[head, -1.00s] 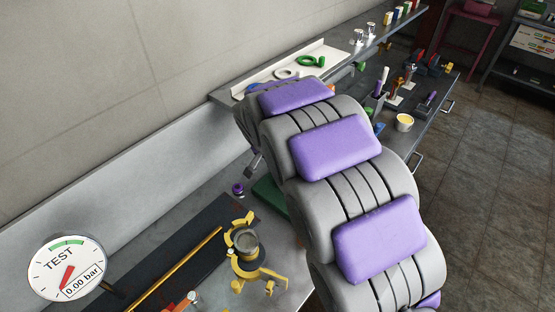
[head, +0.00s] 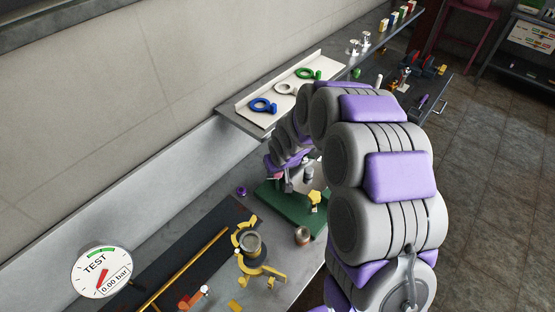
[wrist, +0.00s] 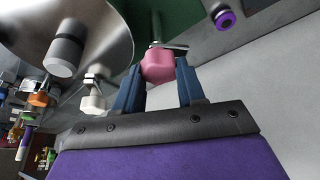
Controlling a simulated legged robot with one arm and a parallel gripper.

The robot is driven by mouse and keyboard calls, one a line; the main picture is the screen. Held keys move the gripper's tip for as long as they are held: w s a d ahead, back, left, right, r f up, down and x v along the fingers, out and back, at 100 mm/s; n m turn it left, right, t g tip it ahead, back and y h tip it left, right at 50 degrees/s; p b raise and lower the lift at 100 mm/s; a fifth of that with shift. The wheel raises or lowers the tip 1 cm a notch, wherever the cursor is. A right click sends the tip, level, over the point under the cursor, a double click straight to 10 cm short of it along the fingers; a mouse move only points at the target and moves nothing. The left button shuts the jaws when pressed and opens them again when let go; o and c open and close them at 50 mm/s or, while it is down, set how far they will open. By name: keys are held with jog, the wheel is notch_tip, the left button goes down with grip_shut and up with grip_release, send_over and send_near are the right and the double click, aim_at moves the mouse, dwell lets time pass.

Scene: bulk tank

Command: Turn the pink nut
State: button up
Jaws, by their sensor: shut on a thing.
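The pink nut (wrist: 158,64) sits between the two blue fingers of my gripper (wrist: 159,76) in the wrist view. The gripper is shut on it. A thin grey stem and a flat dark bar show just beyond the nut. In the head view only a small bit of pink (head: 278,176) shows beside my gripper (head: 284,180), over the green base (head: 275,204). My arm hides much of this spot there.
A white tray (head: 270,118) on a shelf holds blue, white and green rings. A purple ring (head: 242,191) lies left of the green base. A yellow clamp fitting (head: 247,262) and a gauge reading 0.00 bar (head: 100,271) are nearer. A white knob (wrist: 93,98) is close to the gripper.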

jog(key=shift+o, duration=0.2)
jog(key=n+y+p, duration=0.1)
jog(key=n+p, duration=0.2)
jog(key=shift+r+n+g, duration=0.1)
jog(key=shift+n+g, duration=0.2)
jog(key=shift+w+n+g+y+p, duration=0.1)
jog(key=shift+n+g+y+p, duration=0.3)
jog(key=shift+n, duration=1)
jog(key=o, duration=1)
jog(key=shift+d, duration=0.1)
jog(key=v, duration=1.7)
jog(key=shift+d+p, duration=0.1)
jog(key=shift+p, duration=0.2)
